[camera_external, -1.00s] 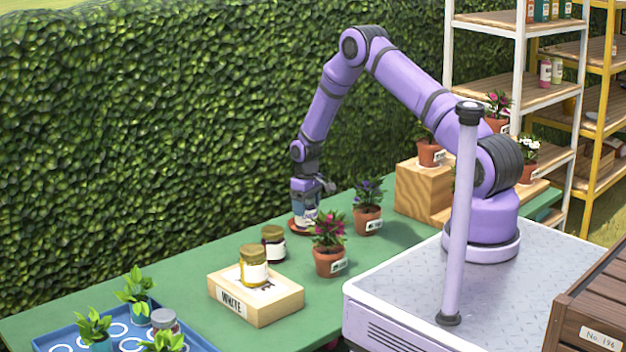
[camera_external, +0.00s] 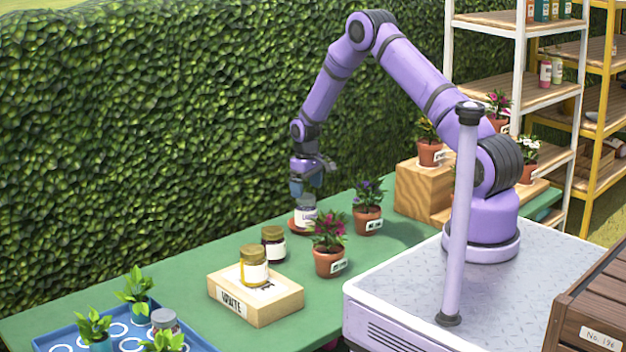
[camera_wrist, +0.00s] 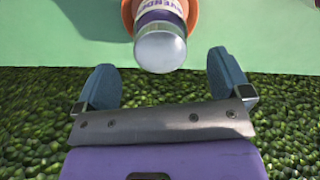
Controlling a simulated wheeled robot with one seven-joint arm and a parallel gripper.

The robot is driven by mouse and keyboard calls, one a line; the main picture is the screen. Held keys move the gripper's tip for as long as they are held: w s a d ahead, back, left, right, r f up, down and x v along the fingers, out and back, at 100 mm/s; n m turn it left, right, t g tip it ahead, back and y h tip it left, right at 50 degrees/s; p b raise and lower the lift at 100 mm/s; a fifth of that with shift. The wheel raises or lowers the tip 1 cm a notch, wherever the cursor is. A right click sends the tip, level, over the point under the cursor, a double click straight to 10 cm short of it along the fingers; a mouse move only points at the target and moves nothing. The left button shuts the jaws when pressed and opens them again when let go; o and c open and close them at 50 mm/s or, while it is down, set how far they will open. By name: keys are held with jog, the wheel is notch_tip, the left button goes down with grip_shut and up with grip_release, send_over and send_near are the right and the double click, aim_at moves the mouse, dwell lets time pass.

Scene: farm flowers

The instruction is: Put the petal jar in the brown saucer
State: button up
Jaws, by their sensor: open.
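The petal jar (camera_external: 306,212), with a silver lid and a pale label reading part of "LAVENDER", stands upright in the brown saucer (camera_external: 294,228) near the hedge side of the table. In the wrist view the jar's lid (camera_wrist: 160,50) is seen from above, with the saucer's orange-brown rim (camera_wrist: 194,14) around its base. My gripper (camera_external: 308,188) is above the jar and apart from it. In the wrist view its two blue fingers (camera_wrist: 163,82) are spread wide with nothing between them. Much of the saucer is hidden by the jar.
A wooden block (camera_external: 275,308) marked WHITE carries a gold-lidded jar (camera_external: 254,268). A dark jar (camera_external: 273,246) and potted flowers (camera_external: 329,258), (camera_external: 368,212) stand near the saucer. A blue tray (camera_external: 62,338) with seedlings is at front left. The hedge (camera_external: 150,130) borders the table.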

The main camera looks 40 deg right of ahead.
notch_tip(320, 180, up, 6)
jog(key=shift+r, duration=0.1)
jog(key=s+a+r+t, duration=0.1)
jog(key=s+r, duration=0.5)
jog(key=r, duration=0.4)
jog(key=s+a+r+m+t, duration=0.1)
jog(key=s+r, duration=0.5)
jog(key=r, duration=0.5)
jog(key=s+a+r+t, duration=0.1)
jog(key=s+a+r, duration=0.1)
jog(key=s+r, duration=0.6)
jog(key=s+r+t, duration=0.1)
jog(key=s+r, duration=0.2)
jog(key=s, duration=1)
jog(key=s+a+r+m+t, duration=0.1)
jog(key=s+r, duration=0.3)
jog(key=s, duration=0.9)
jog(key=shift+a+r+m, duration=0.3)
